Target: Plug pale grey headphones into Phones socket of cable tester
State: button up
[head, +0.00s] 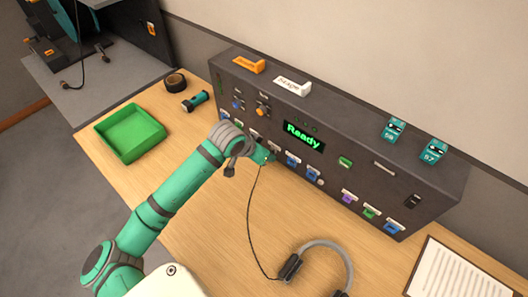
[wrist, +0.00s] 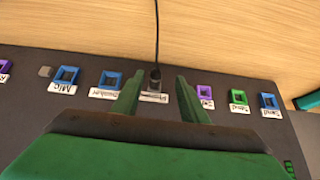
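The cable tester (head: 345,163) is a long dark box with a lit "Ready" screen. The pale grey headphones (head: 325,246) lie on the bench in front of it. Their thin black cable (head: 249,210) runs up to the tester's front, by my gripper (head: 266,156). In the wrist view the dark plug (wrist: 155,76) stands at the panel above a small white label (wrist: 153,97), too blurred to read surely. It appears to sit in a socket, which it hides. My gripper's green fingers (wrist: 158,82) are open, one each side of the plug, with gaps.
A purple socket (wrist: 204,92) and a blue socket (wrist: 111,80) flank the plug. A green tray (head: 131,132), a tape roll (head: 175,82) and a teal tool (head: 195,101) lie at the left. A paper sheet (head: 460,275) is at the right.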

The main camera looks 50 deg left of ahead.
jog(key=v, duration=1)
jog(key=shift+d+r, duration=0.2)
jog(key=shift+r, duration=0.05)
jog(key=shift+w, duration=0.15)
